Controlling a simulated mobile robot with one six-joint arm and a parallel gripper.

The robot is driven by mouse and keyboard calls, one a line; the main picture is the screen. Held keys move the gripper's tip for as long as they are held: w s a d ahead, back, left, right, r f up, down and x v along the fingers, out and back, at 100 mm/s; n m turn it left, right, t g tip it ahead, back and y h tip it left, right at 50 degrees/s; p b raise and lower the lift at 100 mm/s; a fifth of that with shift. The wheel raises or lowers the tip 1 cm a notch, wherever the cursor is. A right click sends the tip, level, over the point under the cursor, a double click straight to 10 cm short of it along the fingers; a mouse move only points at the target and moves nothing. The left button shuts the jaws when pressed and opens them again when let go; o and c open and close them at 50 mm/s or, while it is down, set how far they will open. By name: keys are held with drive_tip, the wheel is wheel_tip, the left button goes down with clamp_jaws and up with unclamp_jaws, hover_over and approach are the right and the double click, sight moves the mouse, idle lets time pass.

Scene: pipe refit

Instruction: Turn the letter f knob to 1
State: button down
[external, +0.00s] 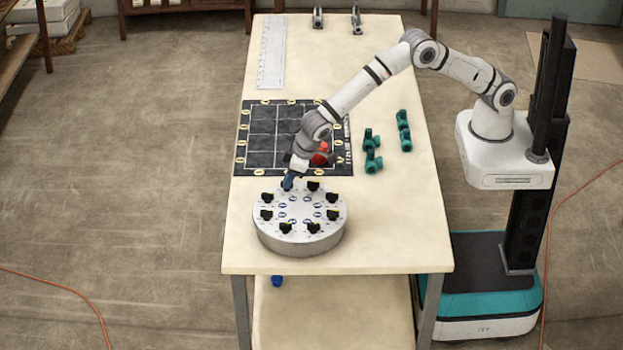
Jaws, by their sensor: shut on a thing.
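A round grey knob panel (300,247) stands at the near end of the table. It carries a ring of several black knobs (313,228), with blue-and-white marks inside the ring. The letters and numbers are too small to read, so I cannot tell which knob is f or where each one points. My gripper (288,184) reaches down to the far-left part of the ring and is shut on the knob there. That knob is mostly hidden by my fingers.
A black gridded mat (262,140) lies just behind the panel, with a red object (320,156) on it beside my wrist. Green pipe fittings (372,150) stand to the right. A ruler-like strip (271,55) and two grey fittings (318,17) are farther back.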

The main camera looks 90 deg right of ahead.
drive_tip(key=m+b, duration=0.2)
drive_tip(key=b, duration=0.1)
drive_tip(key=shift+a+f+h, duration=0.15)
drive_tip(key=shift+f+h, duration=0.15)
drive_tip(key=shift+h, duration=0.1)
drive_tip(key=m+h+b, duration=0.1)
drive_tip(key=m+b, duration=0.1)
drive_tip(key=shift+w+r+m, duration=0.1)
drive_tip(key=shift+r+m, duration=0.05)
drive_tip(key=shift+m, duration=0.25)
drive_tip(key=m, duration=0.2)
drive_tip(key=m+g+h, duration=0.1)
drive_tip(key=shift+a+r, duration=0.1)
drive_tip(key=shift+r, duration=0.15)
drive_tip(key=shift+m+g+h, duration=0.4)
drive_tip(key=shift+m+g, duration=0.1)
drive_tip(key=shift+m, duration=1)
drive_tip(key=shift+w+p, duration=0.1)
drive_tip(key=shift+p, duration=0.25)
drive_tip(key=c, duration=1.5)
unclamp_jaws()
